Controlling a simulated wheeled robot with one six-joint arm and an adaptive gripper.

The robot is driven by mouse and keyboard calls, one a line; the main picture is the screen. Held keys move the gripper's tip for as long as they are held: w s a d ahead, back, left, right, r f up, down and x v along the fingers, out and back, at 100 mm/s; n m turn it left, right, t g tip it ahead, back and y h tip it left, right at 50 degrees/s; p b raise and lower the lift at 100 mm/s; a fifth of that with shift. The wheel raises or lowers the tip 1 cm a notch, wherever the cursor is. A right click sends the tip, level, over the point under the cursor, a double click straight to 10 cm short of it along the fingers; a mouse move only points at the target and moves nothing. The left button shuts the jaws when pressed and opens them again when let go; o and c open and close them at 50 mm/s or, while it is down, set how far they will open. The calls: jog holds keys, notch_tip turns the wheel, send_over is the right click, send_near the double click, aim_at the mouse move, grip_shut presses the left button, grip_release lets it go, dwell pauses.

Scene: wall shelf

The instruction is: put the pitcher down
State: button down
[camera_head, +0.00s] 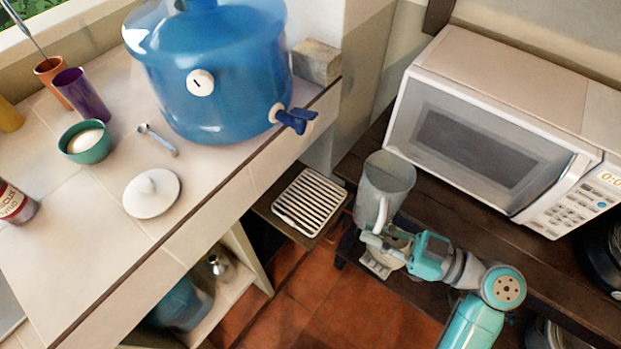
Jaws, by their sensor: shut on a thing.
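The pitcher (384,182) is a grey, translucent vessel with an open top. It is upright in the camera_head view, right of centre, in front of the microwave. My gripper (377,240) is shut on the pitcher at its near, lower side, around the handle area. The pitcher's base is partly hidden by my gripper, and I cannot tell whether it touches the dark wooden shelf (468,219) behind it.
A white microwave (480,140) stands on the dark shelf. A slatted white rack (309,202) lies on a small low ledge to the left. The tiled counter (85,255) holds a blue water dispenser (225,75), a white lid (151,194) and cups. Red tile floor (345,305) shows below.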

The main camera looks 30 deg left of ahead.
jog(key=shift+a, duration=0.35)
jog(key=a, duration=0.5)
jog(key=s+a+f, duration=0.1)
jog(key=a, duration=0.5)
jog(key=s+a, duration=0.1)
jog(key=a, duration=0.5)
jog(key=shift+f, duration=0.4)
jog(key=c, duration=1.2)
grip_release()
